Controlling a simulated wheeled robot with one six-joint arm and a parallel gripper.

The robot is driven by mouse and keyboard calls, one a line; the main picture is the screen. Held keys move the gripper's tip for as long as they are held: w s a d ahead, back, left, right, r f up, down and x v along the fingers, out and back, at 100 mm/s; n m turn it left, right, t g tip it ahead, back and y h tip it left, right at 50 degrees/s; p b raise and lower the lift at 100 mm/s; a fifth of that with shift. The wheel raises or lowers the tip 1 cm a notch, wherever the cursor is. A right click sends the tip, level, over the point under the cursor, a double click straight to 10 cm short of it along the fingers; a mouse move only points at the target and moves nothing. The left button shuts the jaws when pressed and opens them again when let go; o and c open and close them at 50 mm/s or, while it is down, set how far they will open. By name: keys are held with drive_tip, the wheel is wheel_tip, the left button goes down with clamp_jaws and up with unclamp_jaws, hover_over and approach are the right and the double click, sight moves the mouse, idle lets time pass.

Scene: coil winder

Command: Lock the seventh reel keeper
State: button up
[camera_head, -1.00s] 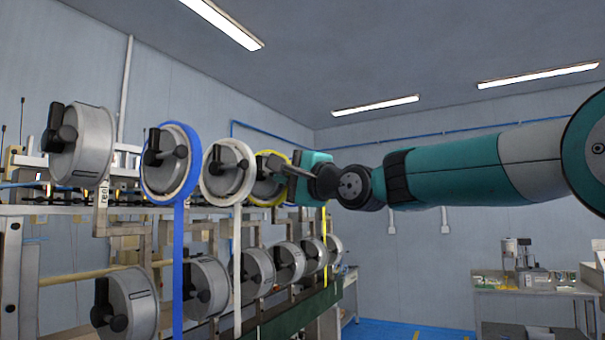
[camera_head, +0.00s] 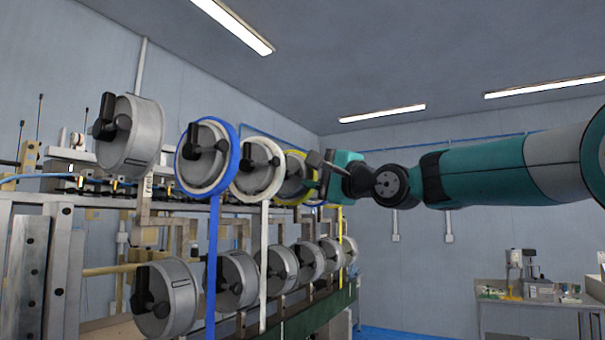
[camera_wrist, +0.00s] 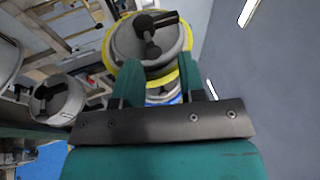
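A grey reel with a yellow rim (camera_head: 306,196) is in the upper row of the winder. It also fills the top middle of the wrist view (camera_wrist: 118,55). Its black keeper (camera_wrist: 150,24) sits on the reel face, with a bar pointing right and a round knob below. Whether it is locked, I cannot tell. My gripper (camera_wrist: 161,70) has its two teal fingers apart, below the keeper in the picture and overlapping the reel's lower edge. Nothing shows held between them. In the head view my gripper (camera_head: 322,172) is right beside this reel and partly hides it.
A blue-rimmed reel (camera_head: 233,160), a white-rimmed reel (camera_head: 272,180) and a bare grey reel (camera_head: 149,136) stand left in the upper row. Several grey reels (camera_head: 181,295) form the lower row. A workbench (camera_head: 560,303) stands far right. The space between is clear.

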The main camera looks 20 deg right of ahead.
drive_tip(key=shift+s, duration=0.1)
drive_tip(key=shift+b+v, duration=0.65)
drive_tip(key=shift+v, duration=0.3)
drive_tip(key=s, duration=0.1)
drive_tip(key=s+d+b, duration=0.1)
drive_tip(key=s, duration=0.1)
drive_tip(key=s+d+b, duration=0.1)
drive_tip(key=shift+s+d+r, duration=0.2)
drive_tip(key=shift+s+r, duration=0.05)
drive_tip(key=shift+s, duration=0.05)
